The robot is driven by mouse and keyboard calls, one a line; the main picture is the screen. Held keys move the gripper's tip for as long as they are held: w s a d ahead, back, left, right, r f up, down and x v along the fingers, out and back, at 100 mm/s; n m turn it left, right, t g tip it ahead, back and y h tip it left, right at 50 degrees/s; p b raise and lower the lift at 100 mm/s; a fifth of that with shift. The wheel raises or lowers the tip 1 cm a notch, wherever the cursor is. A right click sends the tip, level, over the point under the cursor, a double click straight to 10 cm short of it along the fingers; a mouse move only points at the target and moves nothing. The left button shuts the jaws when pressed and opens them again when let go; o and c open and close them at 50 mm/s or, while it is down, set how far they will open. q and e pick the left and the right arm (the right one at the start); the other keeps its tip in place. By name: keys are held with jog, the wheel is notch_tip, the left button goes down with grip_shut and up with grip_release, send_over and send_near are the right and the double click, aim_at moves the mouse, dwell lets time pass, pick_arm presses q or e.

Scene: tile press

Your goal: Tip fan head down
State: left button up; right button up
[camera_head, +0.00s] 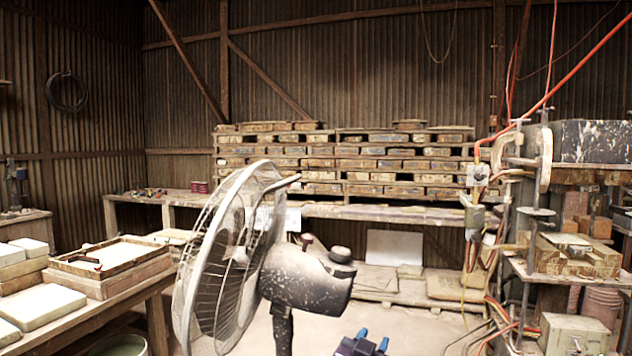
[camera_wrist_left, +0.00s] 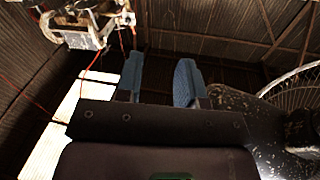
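The fan head has a round wire cage (camera_head: 225,260) facing left and a dark, paint-spotted motor housing (camera_head: 305,282) behind it. The head is tilted, with its face angled somewhat upward and the housing sloping down to the right. A dark pole (camera_head: 282,330) carries it. My left gripper (camera_head: 372,340) is at the bottom edge, right of and below the housing in the picture, apart from it. In the left wrist view its blue fingers (camera_wrist_left: 158,82) are spread with nothing between them. The housing (camera_wrist_left: 250,125) and cage (camera_wrist_left: 295,92) are at the right there. My right gripper is not in view.
A workbench (camera_head: 158,285) with pale tiles and a wooden frame (camera_head: 110,257) is at the left. Stacked wooden moulds (camera_head: 340,160) line the back. A press with hoses and cables (camera_head: 560,220) stands at the right.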

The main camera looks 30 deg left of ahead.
aim_at(300, 178)
pick_arm(q)
jog(key=w+r+n+y, duration=0.4)
jog(key=r, duration=0.5)
jog(key=w+r+n+y, duration=0.4)
jog(key=r, duration=0.6)
jog(key=s+a+r+n+g+y+b, duration=0.1)
jog(key=s+a+r+n+g+y, duration=0.2)
jog(key=s+r+n+g+y, duration=0.85)
jog(key=w+a+r+n+g+h, duration=0.2)
jog(key=n+g, duration=0.5)
jog(key=n, duration=1.1)
jog(key=shift+y, duration=0.25)
jog(key=a, duration=0.3)
jog(key=a+p, duration=0.1)
jog(key=a, duration=0.2)
jog(key=s+a+p, duration=0.1)
jog(key=a, duration=0.3)
jog(key=shift+a+f, duration=0.1)
jog(key=shift+f, duration=0.05)
jog(key=shift+a, duration=0.2)
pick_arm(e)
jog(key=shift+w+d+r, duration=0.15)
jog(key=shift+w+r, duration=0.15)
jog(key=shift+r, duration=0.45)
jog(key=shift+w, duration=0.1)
